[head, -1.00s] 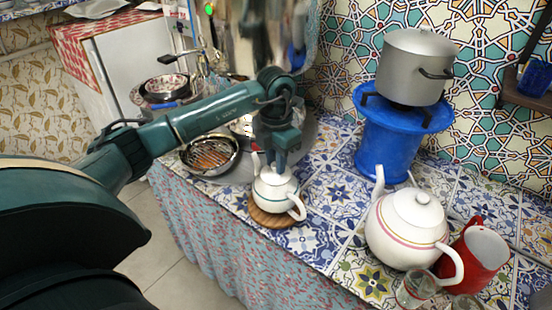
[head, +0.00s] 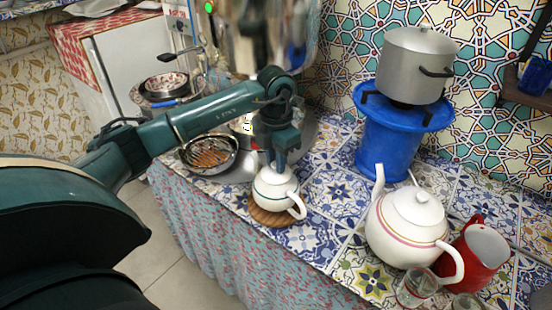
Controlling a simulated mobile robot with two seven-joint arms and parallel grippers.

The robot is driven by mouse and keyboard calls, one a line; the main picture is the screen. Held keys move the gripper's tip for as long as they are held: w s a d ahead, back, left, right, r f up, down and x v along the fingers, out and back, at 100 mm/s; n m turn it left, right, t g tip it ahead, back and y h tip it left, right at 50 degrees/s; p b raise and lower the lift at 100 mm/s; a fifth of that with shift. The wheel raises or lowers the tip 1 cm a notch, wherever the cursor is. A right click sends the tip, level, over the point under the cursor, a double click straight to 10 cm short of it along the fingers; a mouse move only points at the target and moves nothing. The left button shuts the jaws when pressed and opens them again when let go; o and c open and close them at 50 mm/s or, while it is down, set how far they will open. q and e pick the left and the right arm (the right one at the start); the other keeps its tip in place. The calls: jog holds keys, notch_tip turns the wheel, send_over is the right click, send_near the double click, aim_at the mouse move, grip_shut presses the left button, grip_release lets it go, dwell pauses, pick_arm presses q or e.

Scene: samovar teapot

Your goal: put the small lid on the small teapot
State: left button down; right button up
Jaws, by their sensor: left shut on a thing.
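The small teapot (head: 275,192) is white with a green line and stands upright on a round wooden trivet (head: 268,217) on the tiled counter. My left gripper (head: 279,160) points down directly over the teapot's mouth, its fingertips at the top of the pot. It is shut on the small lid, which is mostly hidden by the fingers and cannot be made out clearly. Whether the lid touches the rim cannot be told. The teapot's handle is at the lower right and its spout at the upper left, behind the gripper. My right gripper is not in view.
A large white teapot (head: 407,228) with its lid on stands to the right, beside a red pitcher (head: 478,256) and a glass (head: 416,288). A grey pot (head: 415,65) sits on a blue stand (head: 388,140). A pan (head: 209,155) lies left of the small teapot.

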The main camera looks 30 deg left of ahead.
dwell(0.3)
pick_arm(q)
jog(key=c, duration=0.7)
grip_release()
jog(key=shift+r+p, duration=2.5)
jog(key=shift+r, duration=1)
